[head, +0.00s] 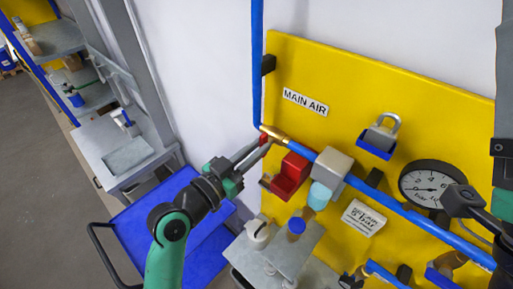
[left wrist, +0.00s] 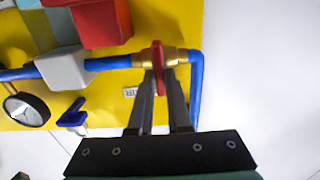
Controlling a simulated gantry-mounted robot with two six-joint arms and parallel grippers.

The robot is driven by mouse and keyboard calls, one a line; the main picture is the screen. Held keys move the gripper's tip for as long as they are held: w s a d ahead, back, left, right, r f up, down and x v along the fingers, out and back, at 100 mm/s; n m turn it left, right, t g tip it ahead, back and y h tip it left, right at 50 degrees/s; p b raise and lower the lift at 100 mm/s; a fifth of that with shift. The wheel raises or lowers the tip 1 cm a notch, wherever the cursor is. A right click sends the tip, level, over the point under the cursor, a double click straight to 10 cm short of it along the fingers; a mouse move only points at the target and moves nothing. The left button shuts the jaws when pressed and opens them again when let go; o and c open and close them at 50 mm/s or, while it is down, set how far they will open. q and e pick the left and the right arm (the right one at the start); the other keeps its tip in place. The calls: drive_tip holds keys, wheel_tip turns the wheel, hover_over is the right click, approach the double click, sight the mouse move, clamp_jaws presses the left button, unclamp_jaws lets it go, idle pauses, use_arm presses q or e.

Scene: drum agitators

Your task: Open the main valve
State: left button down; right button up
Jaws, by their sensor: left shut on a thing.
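The main valve is a brass fitting (head: 275,133) on the blue pipe, beside the "MAIN AIR" label (head: 305,102) on the yellow panel. Its red handle (left wrist: 157,55) crosses the brass body (left wrist: 178,56) in the left wrist view. My left gripper (head: 259,146) reaches in from the lower left and is shut on the red handle; its fingers (left wrist: 159,88) lie along both sides of it and hide part of it. My right gripper (head: 476,205) is at the right edge, in front of the panel near the gauge; its fingers are not clear.
Along the pipe are a red block (head: 290,176), a grey block (head: 333,168) and a round gauge (head: 430,184). A blue-and-grey padlock (head: 379,137) hangs above. A blue cart (head: 150,222) and a grey stand (head: 285,252) stand below. Open floor (head: 40,190) lies left.

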use_arm(q)
drive_tip(key=shift+n, duration=0.4)
drive_tip(key=n+p, duration=0.1)
drive_tip(key=n, duration=0.2)
drive_tip(key=shift+a+n, duration=0.15)
drive_tip(key=shift+n, duration=0.25)
drive_tip(key=shift+w+a+f+n+p, duration=0.1)
drive_tip(key=shift+n+p, duration=0.8)
drive_tip(key=shift+n, duration=1.3)
drive_tip(key=shift+w+f+n+p, duration=0.15)
drive_tip(key=shift+n+p, duration=0.75)
drive_tip(key=shift+n, duration=1.3)
drive_tip(key=shift+s+a+f+n+p, duration=0.1)
drive_tip(key=shift+n+p, duration=0.8)
drive_tip(key=shift+n, duration=1.3)
drive_tip(key=c, duration=0.9)
unclamp_jaws()
drive_tip(key=shift+o, duration=0.2)
